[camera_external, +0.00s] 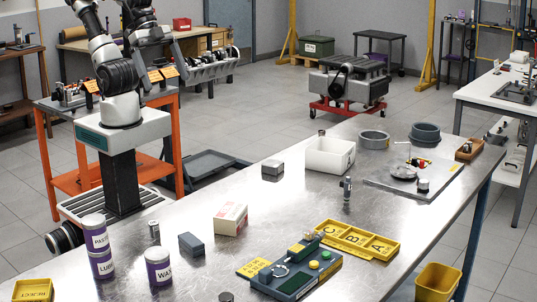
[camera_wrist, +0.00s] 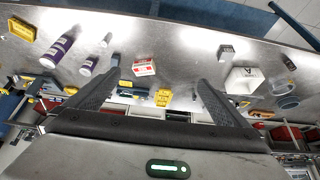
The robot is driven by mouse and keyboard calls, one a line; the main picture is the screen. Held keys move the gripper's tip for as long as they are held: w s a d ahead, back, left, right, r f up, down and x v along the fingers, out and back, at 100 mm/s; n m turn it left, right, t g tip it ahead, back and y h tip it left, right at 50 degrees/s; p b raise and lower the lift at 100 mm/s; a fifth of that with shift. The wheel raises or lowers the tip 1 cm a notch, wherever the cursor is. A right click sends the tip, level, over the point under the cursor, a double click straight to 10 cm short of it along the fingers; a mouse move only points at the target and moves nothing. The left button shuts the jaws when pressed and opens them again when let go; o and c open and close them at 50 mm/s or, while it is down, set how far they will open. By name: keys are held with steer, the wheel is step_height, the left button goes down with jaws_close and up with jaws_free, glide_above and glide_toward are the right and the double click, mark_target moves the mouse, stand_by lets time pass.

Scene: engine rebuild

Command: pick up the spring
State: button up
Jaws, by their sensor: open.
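I cannot pick out the spring with certainty. A small silvery upright cylinder (camera_external: 154,230) behind the WAX can could be it, but its coils are too small to tell. A similar small pale piece (camera_wrist: 106,40) shows beside the purple cans in the wrist view. My gripper (camera_wrist: 159,70) is open and empty, its two fingers wide apart high above the metal bench (camera_external: 288,215).
Purple-labelled cans (camera_external: 102,262), a red-white box (camera_external: 231,218), a blue-grey block (camera_external: 191,244) and a white bin (camera_external: 329,156) stand on the bench. A grey fixture (camera_external: 297,275) and yellow lettered tray (camera_external: 358,240) are at the front. The bench centre is mostly clear.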

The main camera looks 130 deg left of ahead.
steer(key=shift+f, duration=0.1)
steer(key=c, duration=1.4)
steer(key=shift+c, duration=0.2)
steer(key=shift+w, duration=0.1)
